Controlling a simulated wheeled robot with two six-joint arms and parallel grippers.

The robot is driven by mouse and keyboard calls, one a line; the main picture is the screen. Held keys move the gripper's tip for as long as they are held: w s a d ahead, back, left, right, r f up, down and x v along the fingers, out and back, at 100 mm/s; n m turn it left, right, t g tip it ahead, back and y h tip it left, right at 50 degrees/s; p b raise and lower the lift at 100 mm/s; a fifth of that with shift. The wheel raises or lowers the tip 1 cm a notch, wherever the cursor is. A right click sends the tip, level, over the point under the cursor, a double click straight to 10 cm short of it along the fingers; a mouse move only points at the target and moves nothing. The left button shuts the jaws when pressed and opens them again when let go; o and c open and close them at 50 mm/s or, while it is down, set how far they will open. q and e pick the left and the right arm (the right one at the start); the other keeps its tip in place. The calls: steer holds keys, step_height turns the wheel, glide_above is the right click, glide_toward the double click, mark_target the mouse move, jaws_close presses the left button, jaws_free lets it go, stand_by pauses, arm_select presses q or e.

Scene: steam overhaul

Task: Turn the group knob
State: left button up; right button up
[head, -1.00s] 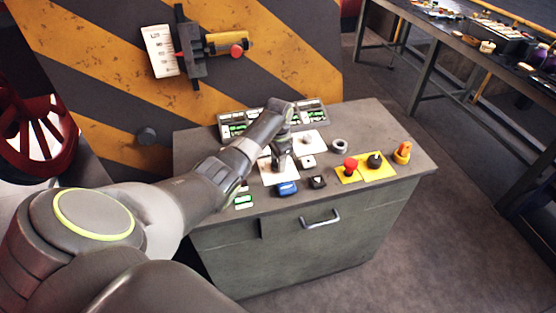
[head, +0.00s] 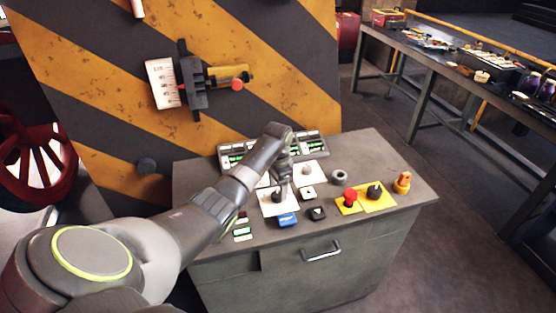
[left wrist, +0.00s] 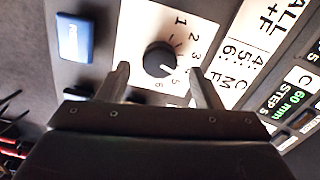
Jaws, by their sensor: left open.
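The group knob (left wrist: 160,58) is a round black dial on a white plate with numbers around it. In the left wrist view its white pointer mark faces about the 5. In the head view the knob (head: 277,196) stands on its white plate (head: 268,209) on the console top. My left gripper (left wrist: 160,72) is open, its fingertips on either side of the knob's near edge in the picture, with no clear contact. In the head view this gripper (head: 284,177) points down just above the knob. My right gripper is not in view.
A blue switch (head: 288,220), a dark button (head: 317,213), a red knob (head: 350,195), a black knob (head: 374,190) and an orange lamp (head: 402,183) share the console top (head: 222,177). A lit display row (head: 310,143) stands behind. A striped wall (head: 120,60) rises at the back.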

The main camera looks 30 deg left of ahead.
arm_select(q)
step_height(320, 180, up, 8)
steer(key=b, duration=0.2)
step_height(320, 180, up, 6)
steer(key=p, duration=0.3)
glide_above(278, 193)
steer(key=shift+s+r+p, duration=0.15)
steer(key=shift+r+p, duration=0.3)
steer(key=shift+r, duration=0.05)
steer(key=shift+d+f, duration=0.1)
steer(key=shift+f, duration=0.05)
